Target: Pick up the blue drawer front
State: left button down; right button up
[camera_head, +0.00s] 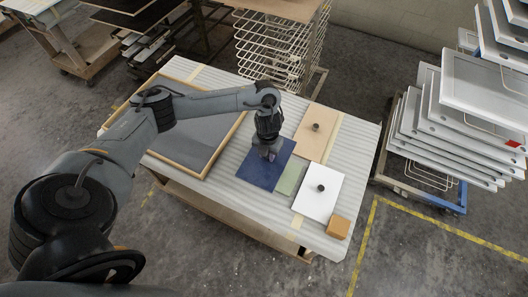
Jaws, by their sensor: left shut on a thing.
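The blue drawer front (258,174) is a flat dark blue panel at the middle of the padded cart top (225,196). My left arm reaches in from the left and its gripper (268,153) points down at the blue panel's upper part. The left gripper is shut on the blue panel, though its fingertips are small and mostly hidden. Whether the panel is lifted off the padding cannot be told. My right gripper is not in view.
A green panel (291,177), a white panel with a black knob (318,197) and a tan panel with a knob (306,138) lie close on the right. An orange block (338,227) sits at the corner. A wood-framed grey panel (190,135) lies left. Racks stand behind and right.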

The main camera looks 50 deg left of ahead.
pick_arm(q)
jog(key=shift+r, duration=0.15)
notch_tip(320, 180, up, 7)
jog(key=p, duration=0.6)
jog(key=shift+p, duration=0.4)
